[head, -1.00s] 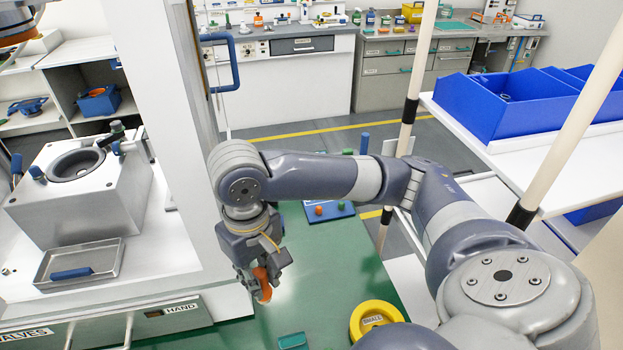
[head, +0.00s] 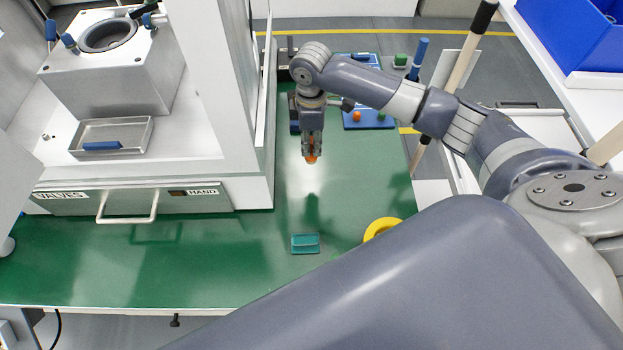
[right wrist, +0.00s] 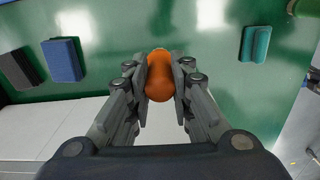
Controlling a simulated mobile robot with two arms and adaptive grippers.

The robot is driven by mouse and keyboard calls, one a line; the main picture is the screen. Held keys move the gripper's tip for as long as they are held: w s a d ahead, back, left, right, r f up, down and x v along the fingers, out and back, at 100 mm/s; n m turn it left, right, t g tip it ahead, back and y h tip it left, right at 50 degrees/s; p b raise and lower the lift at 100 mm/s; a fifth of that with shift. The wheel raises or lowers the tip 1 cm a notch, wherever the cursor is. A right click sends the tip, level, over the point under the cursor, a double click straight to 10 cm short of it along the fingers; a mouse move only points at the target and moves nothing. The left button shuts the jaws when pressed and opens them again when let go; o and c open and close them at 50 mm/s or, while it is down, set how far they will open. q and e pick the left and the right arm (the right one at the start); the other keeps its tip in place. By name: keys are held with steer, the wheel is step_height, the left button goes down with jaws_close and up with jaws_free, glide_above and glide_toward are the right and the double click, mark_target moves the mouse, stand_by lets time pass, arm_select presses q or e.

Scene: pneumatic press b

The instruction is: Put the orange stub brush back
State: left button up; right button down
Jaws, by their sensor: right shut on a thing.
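The orange stub brush (head: 311,159) is held between the fingers of my right gripper (head: 311,150), which points down over the green bench top. In the right wrist view, the rounded orange brush (right wrist: 160,78) sits between the two shut fingers (right wrist: 160,88). The brush is apart from the bench, and its shadow falls below it in the head view. Part of the brush is hidden by the fingers. My left gripper is not in view.
A teal block (head: 305,243) and a yellow ring (head: 381,228) lie on the green bench (head: 200,260). A blue board (head: 368,120) with orange and green pieces is behind the gripper. The white press frame (head: 222,90) stands left.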

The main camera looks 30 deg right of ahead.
mark_target(311, 153)
steer(key=shift+a, duration=0.1)
steer(key=shift+f, duration=0.15)
step_height(311, 153, down, 4)
steer(key=shift+r+p, duration=0.1)
steer(key=shift+p, duration=0.2)
step_height(311, 153, down, 5)
steer(key=shift+f+p, duration=0.15)
steer(key=shift+p, duration=0.6)
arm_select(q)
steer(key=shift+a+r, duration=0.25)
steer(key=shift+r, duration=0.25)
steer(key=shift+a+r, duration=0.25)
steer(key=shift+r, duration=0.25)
arm_select(e)
steer(key=shift+f, duration=0.1)
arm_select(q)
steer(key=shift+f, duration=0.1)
arm_select(e)
steer(key=shift+f, duration=0.1)
